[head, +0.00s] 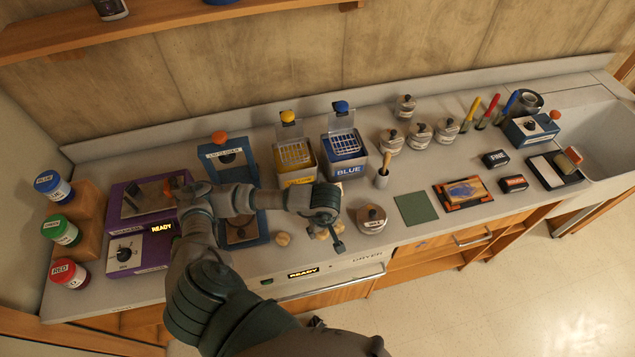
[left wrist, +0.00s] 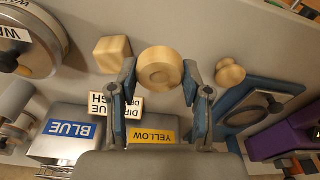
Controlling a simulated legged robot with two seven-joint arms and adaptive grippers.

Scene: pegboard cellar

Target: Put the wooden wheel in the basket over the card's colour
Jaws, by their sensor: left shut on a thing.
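The wooden wheel (left wrist: 160,68), a pale round disc with a centre hole, sits between the fingertips of my left gripper (left wrist: 158,82), which is shut on it. In the head view my left gripper (head: 328,222) is low over the bench's front part and mostly hides the wheel. Behind it stand the yellow tank (head: 297,176) and the blue tank (head: 346,166), each with a wire basket at the top.
A wooden cube (left wrist: 112,53) and a wooden knob (left wrist: 230,72) lie on either side of the wheel. A lidded tin (head: 371,218) stands right of the gripper. A blue device (head: 232,165) and a purple device (head: 140,250) stand to the left. A green mat (head: 416,208) lies further right.

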